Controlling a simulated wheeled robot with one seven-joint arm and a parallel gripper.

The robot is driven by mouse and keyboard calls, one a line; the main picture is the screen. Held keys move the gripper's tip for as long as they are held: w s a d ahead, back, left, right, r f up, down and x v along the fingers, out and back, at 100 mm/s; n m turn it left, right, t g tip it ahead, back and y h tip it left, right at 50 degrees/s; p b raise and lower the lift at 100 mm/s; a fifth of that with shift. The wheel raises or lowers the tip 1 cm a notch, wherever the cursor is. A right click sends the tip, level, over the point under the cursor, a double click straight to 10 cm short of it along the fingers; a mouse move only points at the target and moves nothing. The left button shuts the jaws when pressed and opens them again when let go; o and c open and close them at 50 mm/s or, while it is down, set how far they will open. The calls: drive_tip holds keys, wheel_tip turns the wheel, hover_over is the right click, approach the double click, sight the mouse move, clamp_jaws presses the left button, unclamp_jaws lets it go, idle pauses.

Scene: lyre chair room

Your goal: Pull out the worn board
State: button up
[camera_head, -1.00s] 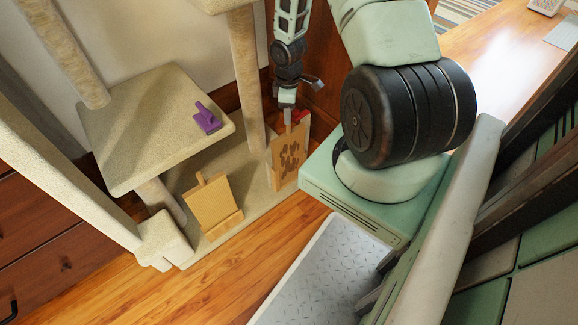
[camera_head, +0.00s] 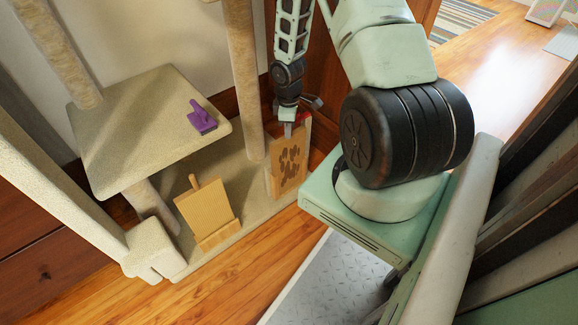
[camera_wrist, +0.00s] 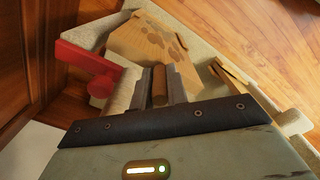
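The worn board (camera_head: 289,166), tan with dark paw-shaped marks, stands nearly upright at the right end of the cat tree's base. It also shows in the wrist view (camera_wrist: 145,40). My gripper (camera_head: 289,130) is above its top edge. In the wrist view, my gripper's fingers (camera_wrist: 160,88) lie along both sides of the board's round wooden handle, with no clear gap. The board's lower edge is hard to make out. A plain tan board (camera_head: 207,212) with a peg handle leans in a holder to the left, apart from my gripper.
The carpeted cat tree has a platform (camera_head: 150,125) holding a purple brush-like object (camera_head: 202,118), and a post (camera_head: 243,80) just left of my gripper. A red object (camera_wrist: 85,60) lies close beside my gripper. Wooden floor (camera_head: 250,265) is open in front.

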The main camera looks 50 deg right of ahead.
drive_tip(key=shift+r+p, duration=0.75)
drive_tip(key=shift+p, duration=0.2)
clamp_jaws()
idle(0.5)
wheel_tip(320, 180, up, 16)
drive_tip(key=p, duration=1.5)
drive_tip(key=shift+f, duration=0.15)
idle(1.9)
wheel_tip(320, 180, up, 3)
drive_tip(key=p, duration=0.3)
drive_tip(key=shift+p, duration=0.3)
drive_tip(key=shift+a, duration=0.1)
